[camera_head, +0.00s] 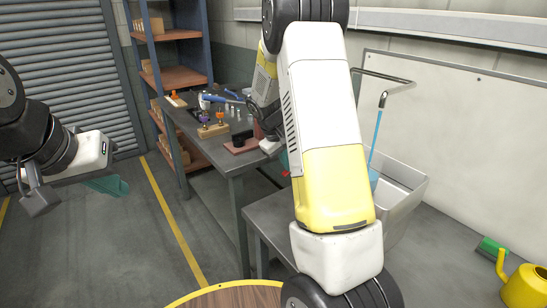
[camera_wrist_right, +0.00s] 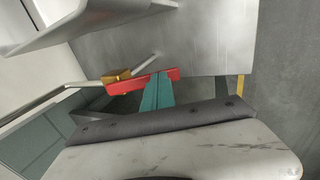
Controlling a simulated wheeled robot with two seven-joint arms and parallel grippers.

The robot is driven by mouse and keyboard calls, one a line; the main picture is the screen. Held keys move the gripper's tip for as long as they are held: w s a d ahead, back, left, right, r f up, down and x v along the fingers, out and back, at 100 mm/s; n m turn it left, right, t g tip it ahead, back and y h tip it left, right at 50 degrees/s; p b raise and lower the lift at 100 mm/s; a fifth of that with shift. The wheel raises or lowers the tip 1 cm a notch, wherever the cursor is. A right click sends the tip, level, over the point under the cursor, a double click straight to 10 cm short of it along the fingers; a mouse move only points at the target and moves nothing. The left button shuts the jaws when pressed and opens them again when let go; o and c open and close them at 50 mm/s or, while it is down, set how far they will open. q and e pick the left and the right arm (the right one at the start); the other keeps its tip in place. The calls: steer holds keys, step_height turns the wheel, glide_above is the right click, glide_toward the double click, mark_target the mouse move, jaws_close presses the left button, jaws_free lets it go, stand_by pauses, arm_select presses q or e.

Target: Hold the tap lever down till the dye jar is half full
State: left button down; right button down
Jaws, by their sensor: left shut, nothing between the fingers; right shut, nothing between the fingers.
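The red tap lever (camera_wrist_right: 150,78) with its brass fitting (camera_wrist_right: 116,76) shows in the right wrist view. The teal fingers of my right gripper (camera_wrist_right: 158,80) are shut and empty, right against the lever; the exact contact is hard to make out. In the head view the tap spout (camera_head: 383,99) lets a blue stream (camera_head: 376,140) fall into the grey basin (camera_head: 408,212). My left gripper (camera_head: 112,187) is shut and empty over the floor at left.
A workbench (camera_head: 224,160) with small parts and tools stands behind, beside a blue shelf rack (camera_head: 180,50). A yellow watering can (camera_head: 525,290) and a green brush (camera_head: 492,247) are at lower right. A round wooden top (camera_head: 228,297) is at the bottom edge. The left floor is clear.

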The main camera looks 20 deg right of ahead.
steer(key=shift+r, duration=0.3)
steer(key=v, duration=1.4)
steer(key=shift+d, duration=0.1)
